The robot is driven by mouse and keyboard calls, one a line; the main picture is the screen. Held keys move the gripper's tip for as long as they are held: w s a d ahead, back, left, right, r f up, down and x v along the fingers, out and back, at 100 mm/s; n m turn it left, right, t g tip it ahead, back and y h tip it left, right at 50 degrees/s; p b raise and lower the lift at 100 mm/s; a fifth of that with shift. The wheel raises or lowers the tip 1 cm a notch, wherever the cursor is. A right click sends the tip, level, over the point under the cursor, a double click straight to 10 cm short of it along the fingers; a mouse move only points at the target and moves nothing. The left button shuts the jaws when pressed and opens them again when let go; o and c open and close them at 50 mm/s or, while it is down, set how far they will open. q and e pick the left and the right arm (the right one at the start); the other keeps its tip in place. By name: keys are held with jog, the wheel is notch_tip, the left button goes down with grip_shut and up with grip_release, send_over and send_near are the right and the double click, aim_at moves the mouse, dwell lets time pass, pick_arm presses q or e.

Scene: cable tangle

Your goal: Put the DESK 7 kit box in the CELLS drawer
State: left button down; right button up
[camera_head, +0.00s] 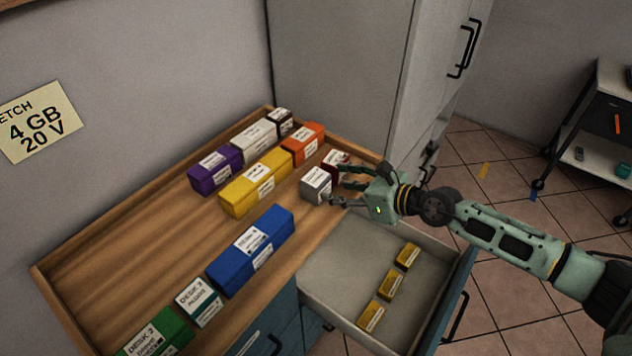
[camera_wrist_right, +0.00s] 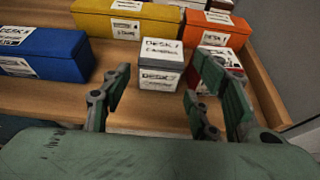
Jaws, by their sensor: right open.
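A small grey box with white labels (camera_head: 316,185) stands on the wooden desktop near its right edge. In the right wrist view its label appears to read DESK 7 (camera_wrist_right: 160,76). My right gripper (camera_head: 340,186) is open, its fingers pointing at the box; in the wrist view the box shows between and beyond the fingers (camera_wrist_right: 158,95). I cannot tell whether they touch it. An open drawer (camera_head: 335,260) sits below the desktop's right edge, with three small yellow boxes (camera_head: 391,285) along its right side. No drawer name is readable. My left gripper is not in view.
A dark red box (camera_head: 336,160) stands close behind the grey one. Orange (camera_head: 303,143), yellow (camera_head: 255,183), purple (camera_head: 214,171) and blue (camera_head: 252,250) boxes stand on the desktop. A raised wooden rim (camera_head: 150,190) runs along the back. The drawer's left part is empty.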

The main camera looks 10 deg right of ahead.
aim_at(325, 183)
jog(key=x, duration=0.7)
jog(key=shift+w+a+f, duration=0.1)
jog(key=shift+w+f, duration=0.1)
jog(key=shift+f, duration=0.05)
jog(key=c, duration=1)
jog(key=shift+r, duration=0.1)
jog(key=shift+r, duration=0.1)
